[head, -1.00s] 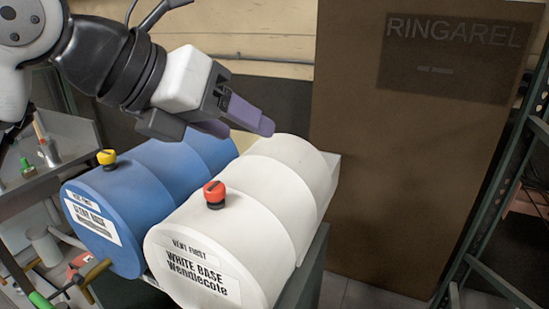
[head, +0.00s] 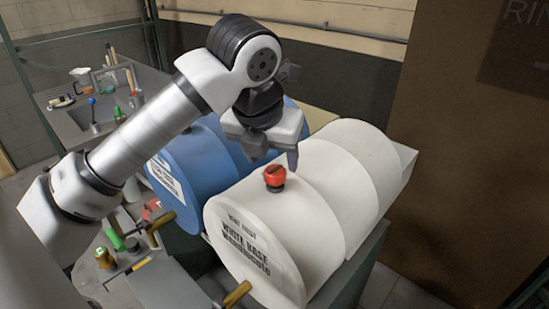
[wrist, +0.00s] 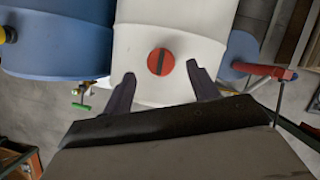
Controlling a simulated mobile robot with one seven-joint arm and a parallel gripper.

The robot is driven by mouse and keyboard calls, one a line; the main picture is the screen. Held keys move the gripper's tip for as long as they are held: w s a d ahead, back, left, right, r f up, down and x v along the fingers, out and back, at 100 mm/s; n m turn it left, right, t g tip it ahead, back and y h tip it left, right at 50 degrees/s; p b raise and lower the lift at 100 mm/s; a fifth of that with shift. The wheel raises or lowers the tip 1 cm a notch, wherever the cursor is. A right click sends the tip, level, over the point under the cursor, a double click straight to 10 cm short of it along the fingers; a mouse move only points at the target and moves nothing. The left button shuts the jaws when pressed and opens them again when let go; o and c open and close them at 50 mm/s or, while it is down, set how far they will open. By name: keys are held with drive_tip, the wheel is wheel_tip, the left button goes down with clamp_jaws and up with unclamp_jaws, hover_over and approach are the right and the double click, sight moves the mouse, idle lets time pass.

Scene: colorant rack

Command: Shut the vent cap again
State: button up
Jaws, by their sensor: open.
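The red vent cap (head: 274,178) sits upright on a dark neck on top of the white drum (head: 315,190), near its labelled end. In the wrist view the red cap (wrist: 161,62) shows from above as a round disc with a dark bar across it, running up and down the picture. My gripper (head: 275,154) points down above the cap, fingers apart and empty. In the wrist view its two dark fingers (wrist: 160,76) lie left and right of the cap, with clear gaps. How tight the cap is I cannot tell.
A blue drum (head: 181,179) lies left of the white one, partly behind my arm. Its yellow cap (wrist: 8,35) shows at the wrist view's left edge. Brass-coloured taps (head: 237,294) stick out at the drums' front. A brown panel (head: 450,160) stands at the right.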

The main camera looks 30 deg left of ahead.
sight(275, 170)
drive_tip(key=shift+p+x, duration=0.3)
drive_tip(key=shift+x, duration=1.5)
drive_tip(key=c, duration=1)
